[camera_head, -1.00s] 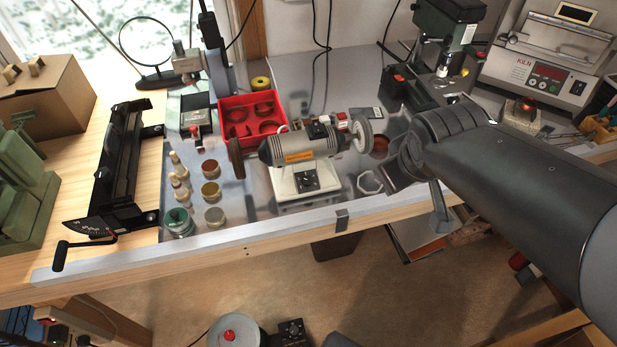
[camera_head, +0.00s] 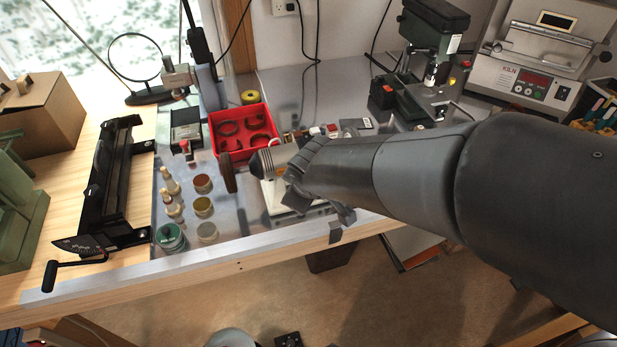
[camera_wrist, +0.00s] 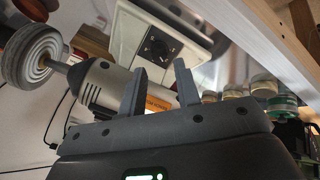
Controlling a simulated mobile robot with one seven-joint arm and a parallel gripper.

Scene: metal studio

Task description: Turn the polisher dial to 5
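The polisher (camera_head: 266,162) stands on the bench. My arm hides most of it in the head view, where its left wheel (camera_head: 228,172) shows. In the wrist view its grey body (camera_wrist: 108,84) and pale wheel (camera_wrist: 32,57) are at the left. Its dial (camera_wrist: 161,44), a dark knob on a black plate on the pale base, is just beyond my fingertips. My gripper (camera_wrist: 161,67) is open and empty, with a clear gap between its fingers. It appears apart from the dial. The dial is hidden in the head view, and its setting is too small to read.
A red tray (camera_head: 240,137) stands behind the polisher. Several small jars (camera_head: 203,206) and a green-labelled jar (camera_head: 170,238) stand to its left. The bench's metal front edge (camera_head: 130,272) is close by. A drill press (camera_head: 437,35) and kiln (camera_head: 530,75) are at the back right.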

